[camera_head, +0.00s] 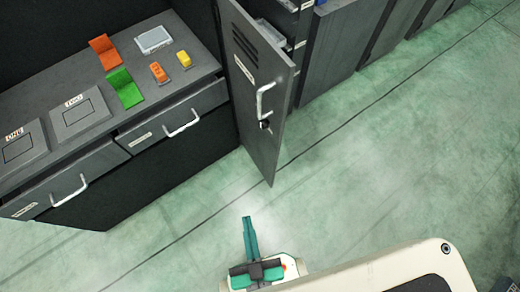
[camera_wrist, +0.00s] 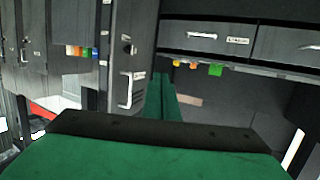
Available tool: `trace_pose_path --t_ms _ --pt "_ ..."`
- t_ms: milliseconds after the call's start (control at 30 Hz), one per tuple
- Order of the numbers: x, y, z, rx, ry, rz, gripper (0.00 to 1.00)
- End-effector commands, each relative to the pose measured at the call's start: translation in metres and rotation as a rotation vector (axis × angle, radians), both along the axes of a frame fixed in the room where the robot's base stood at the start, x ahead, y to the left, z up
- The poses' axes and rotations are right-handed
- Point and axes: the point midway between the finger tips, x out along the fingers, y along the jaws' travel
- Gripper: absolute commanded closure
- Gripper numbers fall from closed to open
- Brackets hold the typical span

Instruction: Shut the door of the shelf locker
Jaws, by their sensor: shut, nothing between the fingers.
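The locker door (camera_head: 258,85) is a dark grey panel with vent slots, a label, a pale handle (camera_head: 262,100) and a black lock below it. It stands open, swung out over the floor beside the drawer counter. The door also shows in the wrist view (camera_wrist: 118,60), left of my fingers. The locker's inside is mostly hidden behind the door in the head view. My gripper (camera_head: 248,222) has green fingers, pressed together and empty. It is apart from the door, below its bottom corner in the head picture. In the wrist view the fingers (camera_wrist: 162,80) point toward the counter side.
Dark cabinets (camera_head: 335,45) stand behind the door. The green floor (camera_head: 380,160) in front is clear. The wrist picture appears upside down.

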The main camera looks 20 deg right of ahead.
Motion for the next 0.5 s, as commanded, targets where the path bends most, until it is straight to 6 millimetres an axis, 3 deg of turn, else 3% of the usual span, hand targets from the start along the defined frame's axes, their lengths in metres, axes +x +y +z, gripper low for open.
trace_pose_path --t_ms 267,500 --pt "-0.01 0.009 -0.061 0.005 -0.005 -0.233 1.0" --pt "-0.001 0.03 -0.106 0.004 -0.021 -0.435 1.0"
